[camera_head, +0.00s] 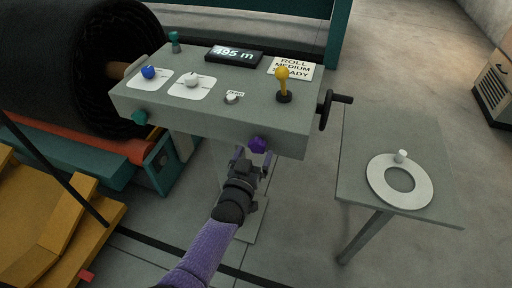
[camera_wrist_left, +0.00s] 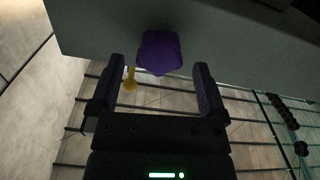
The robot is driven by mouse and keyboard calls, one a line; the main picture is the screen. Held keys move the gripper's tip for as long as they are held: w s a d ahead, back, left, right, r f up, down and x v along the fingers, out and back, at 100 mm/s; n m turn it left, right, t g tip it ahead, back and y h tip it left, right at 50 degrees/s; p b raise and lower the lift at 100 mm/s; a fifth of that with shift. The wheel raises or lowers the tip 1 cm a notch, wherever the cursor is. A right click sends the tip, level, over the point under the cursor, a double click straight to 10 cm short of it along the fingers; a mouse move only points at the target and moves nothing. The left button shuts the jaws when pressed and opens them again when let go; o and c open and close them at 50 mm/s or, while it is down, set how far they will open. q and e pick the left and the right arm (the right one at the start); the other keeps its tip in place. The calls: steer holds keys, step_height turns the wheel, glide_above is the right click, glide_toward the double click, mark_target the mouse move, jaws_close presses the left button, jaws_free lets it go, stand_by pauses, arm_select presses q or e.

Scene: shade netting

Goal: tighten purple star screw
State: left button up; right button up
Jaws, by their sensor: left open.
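The purple star screw (camera_head: 258,145) sits on the front face of the grey control box (camera_head: 215,122), near its lower right. In the left wrist view the purple screw (camera_wrist_left: 160,52) is a lobed knob at upper middle, just beyond and between my finger tips. My left gripper (camera_head: 252,160) is open just below and in front of the screw; in the wrist view its two fingers (camera_wrist_left: 159,75) stand apart with a gap on each side of the knob. My right gripper is not in view.
A teal knob (camera_head: 139,118) is on the box's front left. The top carries a blue knob (camera_head: 148,72), a white knob (camera_head: 192,80), a yellow lever (camera_head: 283,78) and a display (camera_head: 234,56). A black handwheel (camera_head: 327,108) juts out right. A side table (camera_head: 385,140) holds a white ring (camera_head: 428,188).

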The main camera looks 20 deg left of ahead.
arm_select(q)
steer(key=shift+w+f+b, duration=0.15)
steer(key=shift+w+b, duration=0.55)
steer(key=shift+w, duration=0.1)
steer(key=shift+w+b, duration=0.3)
steer(key=shift+w, duration=0.3)
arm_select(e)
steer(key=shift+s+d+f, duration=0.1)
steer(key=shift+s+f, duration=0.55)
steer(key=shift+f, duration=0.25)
arm_select(q)
steer(key=c, duration=0.4)
jaws_close()
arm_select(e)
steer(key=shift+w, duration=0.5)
